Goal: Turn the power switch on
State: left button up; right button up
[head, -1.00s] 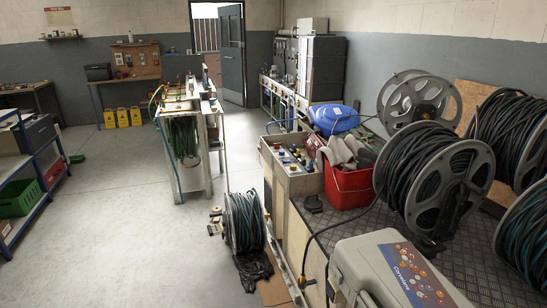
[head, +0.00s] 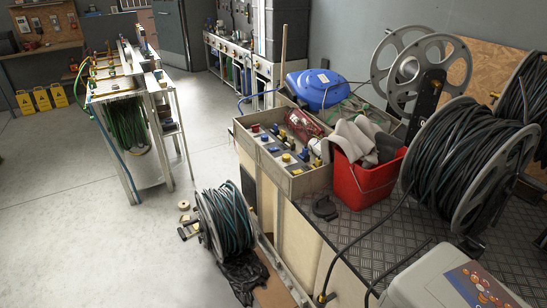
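I cannot make out for certain which part is the power switch. An open-topped box (head: 297,188) with several red, blue and yellow knobs or fittings stands at the left edge of the metal-topped bench. A light grey machine (head: 425,285) with a dark label of coloured round marks (head: 485,287) is cut off at the lower right. No switch on it can be told apart. Neither of my grippers shows in the head view.
A red bucket (head: 363,188) with grey cloths and a blue rounded case (head: 315,88) are near the box. Hose reels (head: 470,165) crowd the right; another reel (head: 226,222) is on the floor. A white-framed workbench (head: 150,170) stands left. The left floor is mostly clear.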

aim_at(255, 128)
jog(key=i+j+z, duration=0.1)
jog(key=i+j, duration=0.45)
jog(key=j, duration=0.25)
jog(key=i+j+z, duration=0.15)
jog(key=i+j, duration=0.15)
jog(key=j, duration=0.15)
